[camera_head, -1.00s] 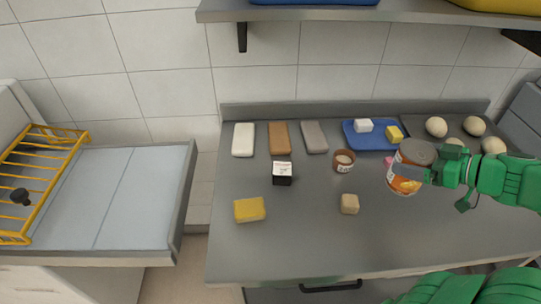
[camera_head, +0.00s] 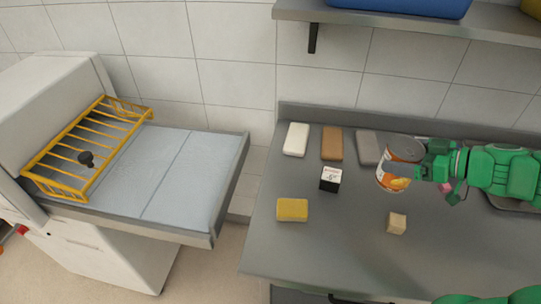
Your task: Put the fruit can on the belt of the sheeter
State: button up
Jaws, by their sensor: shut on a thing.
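The fruit can (camera_head: 392,178) has a grey metal lid and an orange and white label with fruit on it. My green gripper (camera_head: 410,174) is shut on the can from its right side and holds it upright, seemingly above the steel table. The can hides part of what lies behind it. The sheeter (camera_head: 60,95) stands on the left, a white machine with a yellow wire guard (camera_head: 92,145). Its pale grey-blue belt (camera_head: 185,172) reaches right towards the table and is bare at this end.
On the steel table (camera_head: 330,245) are white (camera_head: 297,139), brown (camera_head: 332,143) and grey (camera_head: 367,147) blocks, a black-and-white box (camera_head: 330,178), a yellow sponge-like block (camera_head: 292,210) and a beige cube (camera_head: 397,223). A gap separates table and belt. A shelf (camera_head: 400,22) hangs above.

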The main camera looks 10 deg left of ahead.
jog(key=a+n+g+y, duration=0.2)
jog(key=a+n+g, duration=0.35)
jog(key=a, duration=1.85)
jog(key=s+a+n+g+h, duration=0.1)
jog(key=s+a+n+g, duration=0.3)
jog(key=a, duration=0.7)
jog(key=s+a+n+g, duration=0.1)
jog(key=s+a+g, duration=0.1)
jog(key=s+a, duration=0.7)
jog(key=shift+w+a+f, duration=2.95)
jog(key=shift+a+f, duration=0.15)
jog(key=shift+f, duration=0.1)
jog(key=shift+w+a+f, duration=2.9)
jog(key=shift+a+f, duration=0.2)
jog(key=shift+f, duration=0.1)
jog(key=shift+f+g, duration=0.1)
jog(key=shift+g, duration=0.15)
